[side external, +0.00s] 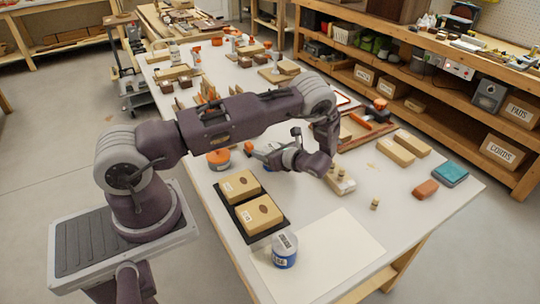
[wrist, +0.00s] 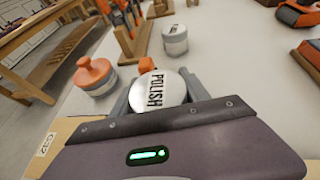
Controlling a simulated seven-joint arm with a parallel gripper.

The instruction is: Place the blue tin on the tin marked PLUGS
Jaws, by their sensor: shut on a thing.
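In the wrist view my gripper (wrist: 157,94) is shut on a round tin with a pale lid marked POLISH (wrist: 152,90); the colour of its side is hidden. In the side view my gripper (side external: 268,154) is low over the bench, beyond the black tray, and the held tin is hard to make out. A blue-sided tin with a grey top (side external: 285,250) stands upright on the pale sheet near the front; its lettering is too small to read. No lid marked PLUGS is readable. A grey tin (wrist: 174,40) stands beyond my gripper in the wrist view, its lettering unclear.
An orange-topped container (side external: 219,158) stands left of my gripper. Two tan boxes (side external: 258,215) sit on the black tray (side external: 268,235). Small wooden blocks (side external: 340,180) lie right of my gripper. The pale sheet (side external: 335,255) is otherwise clear.

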